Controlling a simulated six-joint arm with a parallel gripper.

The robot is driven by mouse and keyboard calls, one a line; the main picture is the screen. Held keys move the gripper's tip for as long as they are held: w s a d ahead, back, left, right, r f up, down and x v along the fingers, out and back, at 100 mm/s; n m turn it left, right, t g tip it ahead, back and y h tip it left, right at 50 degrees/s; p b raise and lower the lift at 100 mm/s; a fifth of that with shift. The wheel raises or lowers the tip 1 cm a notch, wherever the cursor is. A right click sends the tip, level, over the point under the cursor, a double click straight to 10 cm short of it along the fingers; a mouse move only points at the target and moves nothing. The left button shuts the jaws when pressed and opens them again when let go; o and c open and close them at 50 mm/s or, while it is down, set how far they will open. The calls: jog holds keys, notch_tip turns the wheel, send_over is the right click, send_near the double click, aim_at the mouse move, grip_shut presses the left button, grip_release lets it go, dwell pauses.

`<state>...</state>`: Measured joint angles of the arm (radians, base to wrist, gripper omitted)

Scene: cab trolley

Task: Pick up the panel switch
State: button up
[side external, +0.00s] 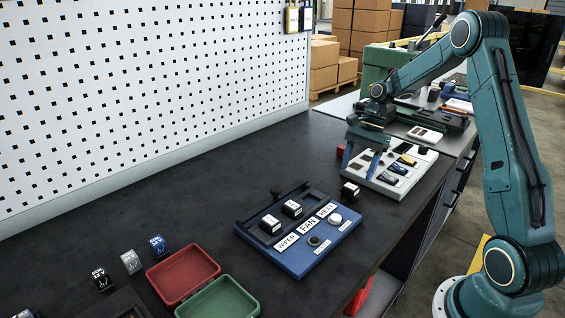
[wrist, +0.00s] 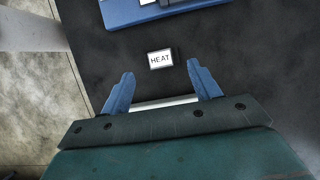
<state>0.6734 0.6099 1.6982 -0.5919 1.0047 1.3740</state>
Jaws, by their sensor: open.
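The panel switch (side external: 350,190) is a small black block with a white face, lying on the dark tabletop just right of the blue panel (side external: 327,240). In the wrist view its label reads HEAT (wrist: 160,59). The blue panel holds two similar switches, and its labels read WIPER, FAN and HEAT; its edge shows in the wrist view (wrist: 150,17). My gripper (side external: 359,172) is open and empty above the table, near the loose switch. In the wrist view my blue fingers (wrist: 161,70) are spread wide, with the switch just beyond their tips, apart from both.
A pale tray (side external: 424,160) with several switches stands behind my gripper. A white pegboard (side external: 150,80) borders the back. Bare tabletop surrounds the HEAT switch.

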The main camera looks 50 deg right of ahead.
aim_at(351, 187)
jog(key=shift+f, duration=0.1)
jog(key=shift+x, duration=2.55)
jog(key=c, duration=0.7)
notch_tip(351, 187, up, 20)
jog(key=shift+f, duration=0.1)
